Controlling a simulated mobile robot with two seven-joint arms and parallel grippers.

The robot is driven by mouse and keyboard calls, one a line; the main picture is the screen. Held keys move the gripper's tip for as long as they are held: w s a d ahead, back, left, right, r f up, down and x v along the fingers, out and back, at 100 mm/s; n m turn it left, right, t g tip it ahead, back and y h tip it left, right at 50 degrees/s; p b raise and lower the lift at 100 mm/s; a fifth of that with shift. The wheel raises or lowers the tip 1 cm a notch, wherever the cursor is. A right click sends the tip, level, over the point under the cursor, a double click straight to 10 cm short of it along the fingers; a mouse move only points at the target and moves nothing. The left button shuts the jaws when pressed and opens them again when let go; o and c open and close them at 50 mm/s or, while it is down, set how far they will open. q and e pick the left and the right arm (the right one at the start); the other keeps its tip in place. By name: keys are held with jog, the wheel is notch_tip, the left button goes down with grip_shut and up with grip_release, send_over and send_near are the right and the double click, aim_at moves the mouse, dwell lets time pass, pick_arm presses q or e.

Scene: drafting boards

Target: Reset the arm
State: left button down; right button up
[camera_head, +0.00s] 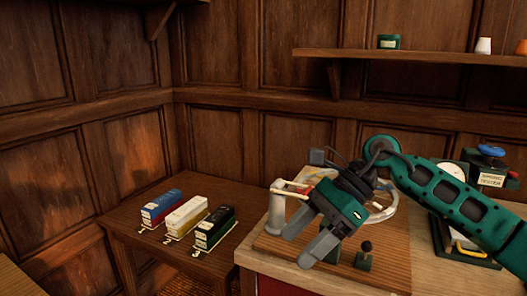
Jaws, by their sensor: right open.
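My right gripper (306,241) comes in from the right on a green arm. Its two grey fingers point down and left, apart, with nothing seen between them. It hangs over the wooden board (385,262) on the workbench, just right of a grey post (277,212). A red and white piece shows behind the gripper and is partly hidden by it. A small lever with a black knob (366,247) stands right of the fingers. My left gripper is not in view.
A lower side table (130,212) at left holds a blue-red block (160,208), a yellow-white block (187,217) and a green block (215,229), by numbers. A device with a blue knob (491,151) stands at right. A wall shelf (430,57) holds small items.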

jog(key=s+a+m+t+y, duration=0.35)
jog(key=a+m+y, duration=0.55)
jog(key=m+y, duration=0.3)
jog(key=d+f+m+t+h, duration=0.6)
jog(key=f+m+t, duration=0.2)
jog(key=m, duration=0.8)
jog(key=d+f+m+t+h, duration=0.6)
jog(key=f+m+t, duration=0.2)
jog(key=m, duration=0.7)
jog(key=s+d+f+m+g+h, duration=0.3)
jog(key=s+d+f+m, duration=0.1)
jog(key=f, duration=0.4)
jog(key=s+d+f+m+g+h, duration=0.3)
jog(key=s+d+f+m, duration=0.1)
jog(key=s+f+m, duration=0.3)
jog(key=shift+s+f+h, duration=0.4)
jog(key=shift+s+f, duration=0.1)
jog(key=shift+s, duration=0.65)
